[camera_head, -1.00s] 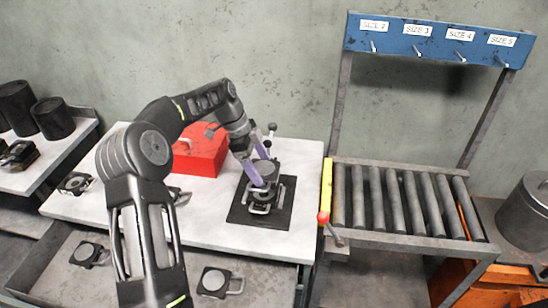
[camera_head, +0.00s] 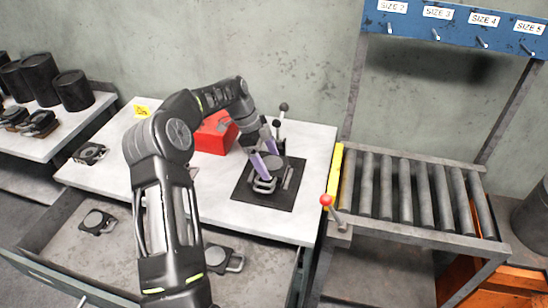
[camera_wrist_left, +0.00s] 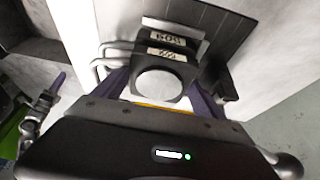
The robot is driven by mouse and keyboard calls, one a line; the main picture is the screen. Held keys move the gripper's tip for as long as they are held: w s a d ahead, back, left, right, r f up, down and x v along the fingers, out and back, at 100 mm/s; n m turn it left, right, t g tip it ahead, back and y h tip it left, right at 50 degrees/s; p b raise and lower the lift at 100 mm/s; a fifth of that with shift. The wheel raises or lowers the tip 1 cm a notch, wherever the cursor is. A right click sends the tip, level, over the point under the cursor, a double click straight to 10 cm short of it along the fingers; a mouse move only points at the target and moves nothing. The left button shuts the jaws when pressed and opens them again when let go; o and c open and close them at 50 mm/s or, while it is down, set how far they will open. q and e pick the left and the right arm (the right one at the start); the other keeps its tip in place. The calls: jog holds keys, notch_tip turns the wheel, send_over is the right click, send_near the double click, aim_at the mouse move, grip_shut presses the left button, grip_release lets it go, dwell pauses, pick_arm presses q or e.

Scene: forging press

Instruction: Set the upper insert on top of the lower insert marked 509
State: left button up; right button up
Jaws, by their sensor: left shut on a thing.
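My left gripper (camera_head: 265,169) reaches down from above with its purple fingers around a dark insert (camera_head: 267,184) with a metal handle loop. The insert is over the black mat (camera_head: 240,193) on the white table. In the left wrist view, the held insert (camera_wrist_left: 158,83) shows a round pale face between the fingers. Whether the held insert touches a lower one is hidden. A purple finger (camera_wrist_left: 57,83) at the left of the wrist view seems to be my right gripper; its opening is unclear.
A red box (camera_head: 212,137) stands behind my arm. Ball-topped levers (camera_head: 281,118) rise behind the mat. Other inserts lie on the table (camera_head: 90,153) and in the open drawer (camera_head: 97,222). A roller conveyor (camera_head: 405,195) with a red-knobbed lever (camera_head: 327,200) stands at the right.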

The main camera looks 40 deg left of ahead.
pick_arm(q)
jog(key=shift+a+r, duration=0.15)
jog(key=shift+a, duration=0.15)
jog(key=shift+d+f, duration=0.1)
jog(key=shift+f, duration=0.1)
jog(key=shift+f+b, duration=0.25)
jog(key=shift+b, duration=0.15)
jog(key=shift+f, duration=0.1)
jog(key=o, duration=2)
jog(key=shift+s, duration=0.1)
